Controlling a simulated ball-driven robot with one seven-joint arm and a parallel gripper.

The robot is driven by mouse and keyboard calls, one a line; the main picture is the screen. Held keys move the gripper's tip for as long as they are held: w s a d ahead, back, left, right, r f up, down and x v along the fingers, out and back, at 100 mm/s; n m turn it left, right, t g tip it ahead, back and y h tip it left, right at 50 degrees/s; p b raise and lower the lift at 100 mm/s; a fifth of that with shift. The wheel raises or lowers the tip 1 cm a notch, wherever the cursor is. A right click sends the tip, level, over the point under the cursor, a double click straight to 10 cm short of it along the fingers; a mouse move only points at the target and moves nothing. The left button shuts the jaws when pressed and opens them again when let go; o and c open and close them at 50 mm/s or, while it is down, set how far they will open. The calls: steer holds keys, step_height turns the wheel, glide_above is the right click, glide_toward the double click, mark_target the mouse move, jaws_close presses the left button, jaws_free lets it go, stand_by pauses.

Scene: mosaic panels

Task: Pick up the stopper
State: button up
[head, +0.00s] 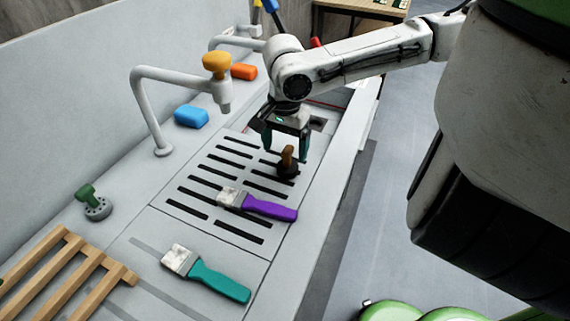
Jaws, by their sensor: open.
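The stopper (288,167) is a small dark round base with a brown upright handle. It stands on the slotted drain panel (205,217), near its right edge. My gripper (287,157) points down directly over the stopper. Its two fingers are apart, and the top of the brown handle appears between or just behind the fingertips. I cannot tell whether the fingers touch it.
A purple-handled brush (268,207) lies on the panel, with a teal-handled brush (220,281) nearer. A grey faucet (148,110), blue sponge (191,117), orange sponge (244,72), green valve (92,202) and wooden rack (60,270) stand left. The dark basin opening lies behind my gripper.

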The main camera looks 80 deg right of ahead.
mark_target(288, 161)
steer(key=shift+s+d+f, duration=0.1)
steer(key=shift+s+f, duration=0.1)
steer(key=shift+f, duration=1.2)
steer(key=shift+s+d+f, duration=0.1)
steer(key=shift+s+f, duration=0.1)
steer(key=shift+f, duration=1.2)
steer(key=c, duration=1.1)
